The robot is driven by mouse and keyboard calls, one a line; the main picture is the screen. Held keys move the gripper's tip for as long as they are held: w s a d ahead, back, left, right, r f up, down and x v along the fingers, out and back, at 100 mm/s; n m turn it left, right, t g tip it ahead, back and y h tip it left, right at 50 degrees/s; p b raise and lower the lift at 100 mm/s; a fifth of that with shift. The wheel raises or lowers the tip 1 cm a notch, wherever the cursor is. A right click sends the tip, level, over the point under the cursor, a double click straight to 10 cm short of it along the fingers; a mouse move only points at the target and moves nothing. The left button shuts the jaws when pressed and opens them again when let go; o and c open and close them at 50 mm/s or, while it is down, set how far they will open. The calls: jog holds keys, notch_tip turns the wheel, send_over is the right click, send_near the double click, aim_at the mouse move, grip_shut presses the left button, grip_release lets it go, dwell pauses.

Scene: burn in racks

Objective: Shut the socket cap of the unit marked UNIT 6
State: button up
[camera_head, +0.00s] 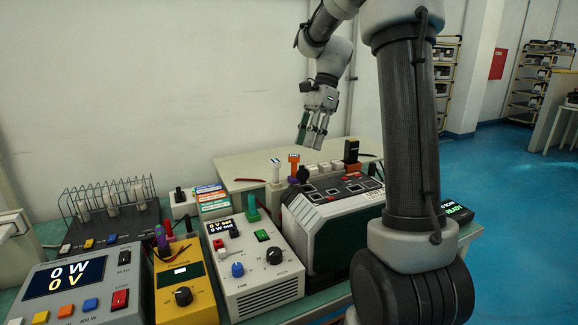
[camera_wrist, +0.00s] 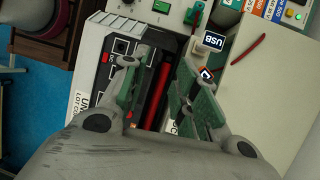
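The test unit (camera_head: 325,215) is a white and black box in the middle of the bench. Its sloping dark panel has several small ports. A label starting "UN" (camera_wrist: 82,100) shows in the wrist view, but I cannot read its number. A dark round part (camera_head: 303,174) sits at the unit's back left edge. I cannot tell whether it is the socket cap or whether the cap is open. My gripper (camera_head: 314,135) is above and behind the unit, pointing down. In the wrist view its green-padded fingers (camera_wrist: 160,88) are apart, with nothing between them that I can see held.
An orange plug (camera_head: 294,162) and a white USB plug (camera_head: 275,170) stand behind the unit. A white supply (camera_head: 262,275), a yellow meter (camera_head: 185,285) and a grey power meter (camera_head: 75,290) fill the left. A wire rack (camera_head: 110,205) stands behind them. Air around my gripper is clear.

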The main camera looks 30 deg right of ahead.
aim_at(302, 166)
jog(key=shift+m, duration=0.3)
jog(key=x, duration=0.8)
jog(key=shift+s+r, duration=0.1)
grip_shut()
